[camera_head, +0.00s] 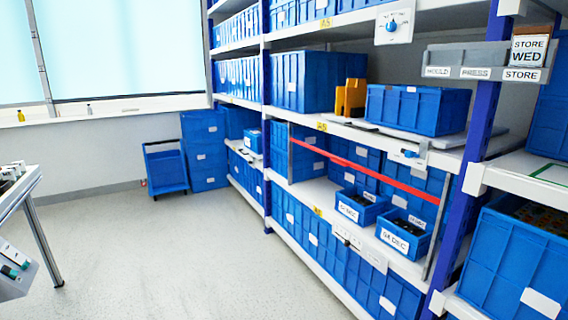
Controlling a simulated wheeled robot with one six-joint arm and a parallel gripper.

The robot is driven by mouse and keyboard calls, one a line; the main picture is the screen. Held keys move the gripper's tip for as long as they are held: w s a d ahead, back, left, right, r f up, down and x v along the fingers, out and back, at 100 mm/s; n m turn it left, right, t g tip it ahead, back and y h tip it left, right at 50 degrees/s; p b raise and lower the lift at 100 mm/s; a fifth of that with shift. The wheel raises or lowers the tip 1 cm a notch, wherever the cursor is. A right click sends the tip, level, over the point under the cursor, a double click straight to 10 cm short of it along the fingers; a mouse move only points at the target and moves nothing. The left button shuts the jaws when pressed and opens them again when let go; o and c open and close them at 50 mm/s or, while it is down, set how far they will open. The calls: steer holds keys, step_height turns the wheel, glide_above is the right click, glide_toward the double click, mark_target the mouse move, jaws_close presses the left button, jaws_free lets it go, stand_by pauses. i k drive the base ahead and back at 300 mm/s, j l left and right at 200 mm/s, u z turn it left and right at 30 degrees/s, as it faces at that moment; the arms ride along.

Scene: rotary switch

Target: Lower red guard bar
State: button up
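The red guard bar (370,174) runs across the front of a middle bay of the shelving, right of centre. It slopes down to the right in the picture, between a thin grey post (290,158) at its left end and another grey post (436,232) at its right end. It passes in front of blue crates and above two small open bins. My gripper is not in view, so where it is relative to the bar cannot be told.
A small labelled bin (361,207) and another (403,236) sit behind and below the bar. Blue knobs show on the upper shelf (391,27) and middle shelf edge (409,153). A blue trolley (165,170) stands at the back. The grey floor (190,250) is clear.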

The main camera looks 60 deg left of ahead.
mark_target(340, 161)
steer(key=u, duration=1.6)
